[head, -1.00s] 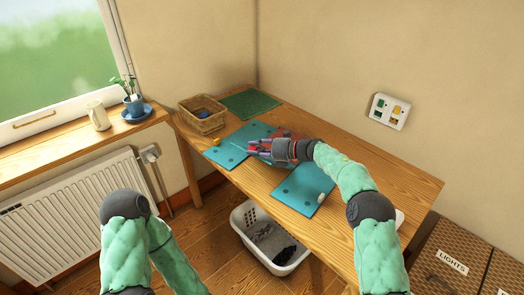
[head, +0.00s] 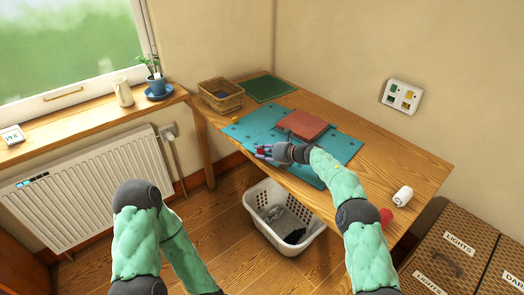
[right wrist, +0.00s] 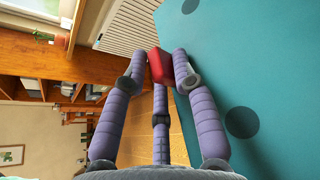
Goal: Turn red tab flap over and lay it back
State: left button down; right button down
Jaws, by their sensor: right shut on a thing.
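A teal folding board (head: 341,149) with dark round spots lies on the wooden table. A reddish-brown folded square (head: 304,124) lies on its middle. My right gripper (head: 262,153) is at the board's front edge, left of the square. In the right wrist view, its purple fingers (right wrist: 162,75) are shut on the red tab (right wrist: 158,64), beside the edge of the teal panel (right wrist: 260,70). The gripper mostly hides the tab in the head view. My left arm is at the lower left; its gripper is out of frame.
A wicker basket (head: 220,95) and green mat (head: 264,88) are at the table's back left. A white roll (head: 402,195) and a red item (head: 386,216) are near the right front. A white laundry basket (head: 266,236) stands below the front edge. The table's right part is mostly clear.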

jog(key=shift+d+f, duration=0.25)
jog(key=shift+f, duration=0.35)
jog(key=c, duration=1.1)
grip_release()
jog(key=shift+w, duration=0.15)
jog(key=shift+w+d, duration=0.1)
jog(key=shift+r, duration=0.3)
jog(key=shift+s+v, duration=0.1)
jog(key=shift+v, duration=2.85)
jog(key=shift+s+v, duration=0.15)
jog(key=shift+v, duration=2.85)
jog(key=shift+f, duration=0.1)
